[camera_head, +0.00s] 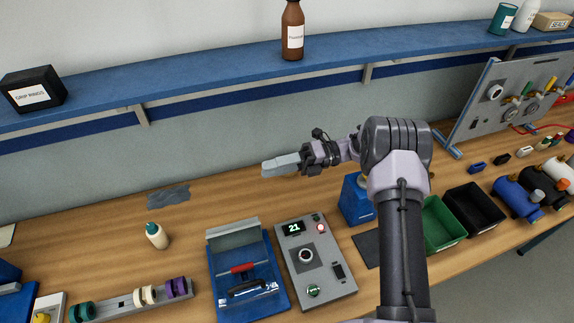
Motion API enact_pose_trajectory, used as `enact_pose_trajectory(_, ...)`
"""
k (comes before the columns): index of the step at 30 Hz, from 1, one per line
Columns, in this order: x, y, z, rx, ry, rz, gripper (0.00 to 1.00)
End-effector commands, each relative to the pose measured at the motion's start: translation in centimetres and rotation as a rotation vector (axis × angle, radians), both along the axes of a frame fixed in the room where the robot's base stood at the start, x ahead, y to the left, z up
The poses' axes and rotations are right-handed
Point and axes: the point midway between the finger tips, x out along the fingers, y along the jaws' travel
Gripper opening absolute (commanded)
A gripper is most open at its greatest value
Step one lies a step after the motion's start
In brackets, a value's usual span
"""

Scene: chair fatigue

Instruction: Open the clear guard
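A blue fixture (280,307) stands on the bench at the lower middle. A clear guard (232,283) appears to lie over it, with bright glints along its front edge. A black bar like a handle (253,287) lies near the front, and a red part (242,268) shows behind it. A grey panel (234,230) rises at the back. My gripper (268,166) is above the bench, behind and to the right of the fixture, pointing left and apart from the guard. Its pale fingers are seen side-on, so their gap cannot be told.
A grey control box (318,274) showing 21 stands right of the fixture. A white bottle (157,237) and a rail with spools (122,303) are at left. A blue box (355,203) and green bin (440,222) are by my arm. A blue shelf (200,80) runs behind.

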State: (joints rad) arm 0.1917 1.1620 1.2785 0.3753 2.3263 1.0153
Motion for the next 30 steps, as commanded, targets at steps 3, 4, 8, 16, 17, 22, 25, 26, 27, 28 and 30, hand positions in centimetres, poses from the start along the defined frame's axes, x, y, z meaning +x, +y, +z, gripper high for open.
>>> enact_pose_trajectory(3, 0.6, -2.6, -0.1, 0.0, -0.001, -0.001, 0.34)
enact_pose_trajectory(4, 0.7, -3.0, -0.1, 0.001, -0.001, -0.001, 0.34)
enact_pose_trajectory(8, 1.0, -4.2, 0.0, -0.001, 0.0, 0.0, 0.34)
enact_pose_trajectory(16, 1.0, -4.3, 0.0, -0.001, 0.001, 0.001, 0.34)
enact_pose_trajectory(17, 1.0, -4.3, 0.0, -0.001, 0.001, 0.001, 0.34)
enact_pose_trajectory(22, 0.9, -4.2, 0.1, -0.007, -0.015, 0.005, 0.34)
enact_pose_trajectory(25, -0.4, -3.5, 1.0, -0.075, -0.17, 0.055, 0.34)
enact_pose_trajectory(26, -1.3, -3.2, 1.4, -0.112, -0.255, 0.085, 0.34)
enact_pose_trajectory(27, -2.9, -2.8, 1.8, -0.169, -0.391, 0.136, 0.34)
enact_pose_trajectory(28, -4.3, -2.6, 2.1, -0.213, -0.504, 0.181, 0.34)
enact_pose_trajectory(30, -7.8, -2.4, 2.6, -0.313, -0.772, 0.3, 0.34)
